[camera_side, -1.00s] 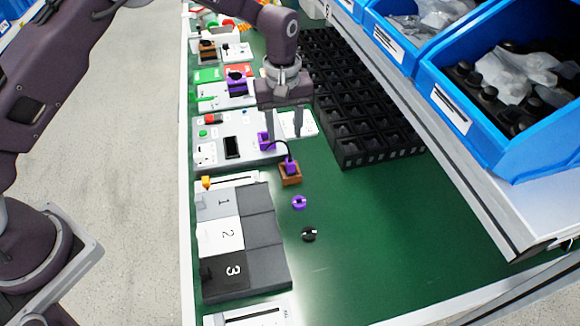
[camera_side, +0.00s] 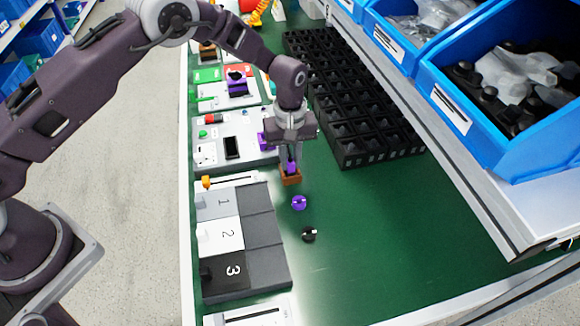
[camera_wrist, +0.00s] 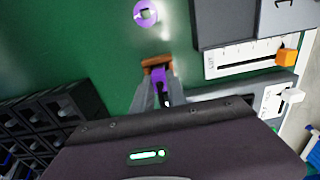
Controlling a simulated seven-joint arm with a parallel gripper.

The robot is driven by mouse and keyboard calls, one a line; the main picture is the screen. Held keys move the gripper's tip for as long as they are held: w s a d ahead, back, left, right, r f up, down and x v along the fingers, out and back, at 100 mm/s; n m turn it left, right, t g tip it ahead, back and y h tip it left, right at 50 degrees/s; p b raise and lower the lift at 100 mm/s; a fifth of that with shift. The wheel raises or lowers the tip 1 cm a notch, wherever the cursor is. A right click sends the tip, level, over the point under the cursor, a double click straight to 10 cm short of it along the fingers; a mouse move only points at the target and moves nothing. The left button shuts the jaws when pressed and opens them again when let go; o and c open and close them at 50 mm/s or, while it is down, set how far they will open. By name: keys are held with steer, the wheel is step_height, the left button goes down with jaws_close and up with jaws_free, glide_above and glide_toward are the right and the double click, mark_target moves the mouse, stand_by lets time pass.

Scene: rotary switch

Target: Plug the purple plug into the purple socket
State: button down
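The purple plug (camera_side: 292,167) stands upright in a small brown holder (camera_side: 291,179) on the green table. My gripper (camera_side: 291,165) points down over it, with its two fingers close together on either side of the plug. In the wrist view, the purple plug (camera_wrist: 161,97) shows between the fingertips, in front of the brown holder (camera_wrist: 156,63), and the gripper looks shut on it. The purple socket (camera_side: 264,141) is on the grey panel's right end, just left of my gripper, which partly hides it. The plug's cable is mostly hidden.
A purple round knob (camera_side: 299,203) and a black one (camera_side: 309,234) lie on the table in front of the holder. A black compartment tray (camera_side: 370,120) stands to the right. A numbered 1-2-3 block (camera_side: 240,240) is at the front left. The front right of the table is clear.

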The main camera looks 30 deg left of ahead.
mark_target(290, 158)
steer(key=shift+r, duration=0.15)
step_height(290, 158, up, 9)
steer(key=shift+a+f, duration=0.1)
steer(key=w+a+r, duration=0.4)
steer(key=a, duration=0.5)
steer(key=f, duration=0.9)
steer(key=shift+a+f, duration=0.25)
steer(key=shift+a, duration=0.1)
steer(key=shift+w+f, duration=0.1)
steer(key=shift+f, duration=0.2)
steer(key=c, duration=1.3)
jaws_free()
steer(key=shift+c, duration=0.2)
